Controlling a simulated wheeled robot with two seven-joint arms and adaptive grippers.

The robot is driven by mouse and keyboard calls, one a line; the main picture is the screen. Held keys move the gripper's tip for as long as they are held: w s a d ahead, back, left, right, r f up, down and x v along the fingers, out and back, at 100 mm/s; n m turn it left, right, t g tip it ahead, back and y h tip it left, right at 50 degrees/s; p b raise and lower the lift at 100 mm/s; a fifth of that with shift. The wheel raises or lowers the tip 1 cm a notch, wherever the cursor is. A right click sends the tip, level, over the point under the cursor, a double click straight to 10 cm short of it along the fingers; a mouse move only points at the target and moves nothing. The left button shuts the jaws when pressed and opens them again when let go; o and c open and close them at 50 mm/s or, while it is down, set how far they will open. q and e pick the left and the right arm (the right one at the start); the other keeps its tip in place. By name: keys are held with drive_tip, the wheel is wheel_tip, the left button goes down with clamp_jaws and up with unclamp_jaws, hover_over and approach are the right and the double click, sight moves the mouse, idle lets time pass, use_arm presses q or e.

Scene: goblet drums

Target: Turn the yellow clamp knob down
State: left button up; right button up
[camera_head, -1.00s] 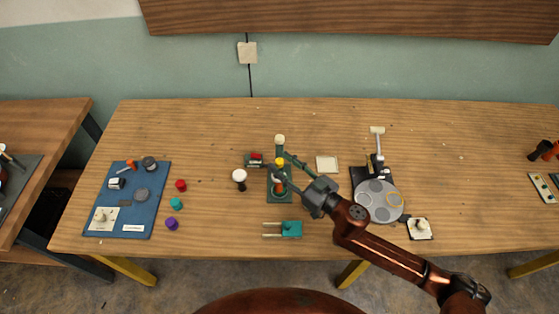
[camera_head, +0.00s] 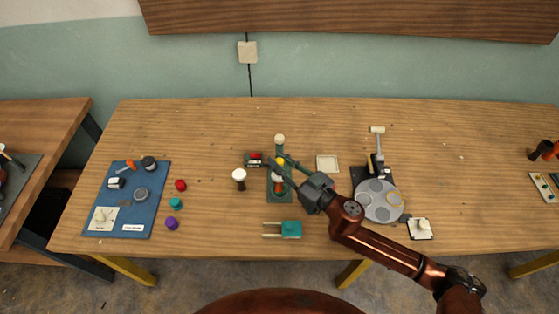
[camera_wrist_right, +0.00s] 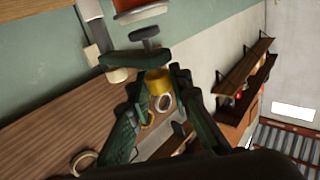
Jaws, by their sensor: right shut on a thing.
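The yellow clamp knob (camera_head: 280,160) sits on the green stand (camera_head: 279,197) in the middle of the table. In the right wrist view the yellow knob (camera_wrist_right: 158,79) is between the fingertips. My right gripper (camera_head: 277,168) reaches in from the right and is shut on the knob; it also shows in the right wrist view (camera_wrist_right: 160,82). Its fingers partly hide the knob and the stand below it. My left gripper is out of view.
A grey disc plate (camera_head: 378,203) is to the right. A blue mat (camera_head: 128,205) with parts lies at the left, beside several coloured caps.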

clamp_jaws()
drive_tip(key=shift+s+r+m+t+h+p, duration=0.1)
drive_tip(key=shift+r+m+t+h+p, duration=0.05)
drive_tip(key=shift+m+t+h+p, duration=0.7)
drive_tip(key=m+t+h+p, duration=0.1)
drive_tip(key=h, duration=0.1)
drive_tip(key=shift+m+h, duration=0.35)
drive_tip(key=m+h, duration=0.1)
drive_tip(key=m+t+h, duration=0.1)
drive_tip(key=shift+f+t+h, duration=0.2)
drive_tip(key=shift+t+h, duration=0.05)
drive_tip(key=shift+h, duration=0.05)
drive_tip(key=shift+m+t+h+b, duration=0.4)
drive_tip(key=shift+m+h+b, duration=0.35)
drive_tip(key=shift+h, duration=0.55)
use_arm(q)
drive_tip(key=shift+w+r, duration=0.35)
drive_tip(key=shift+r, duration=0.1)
use_arm(e)
drive_tip(key=shift+m+h, duration=0.25)
drive_tip(key=shift+h, duration=0.05)
drive_tip(key=shift+r, duration=0.1)
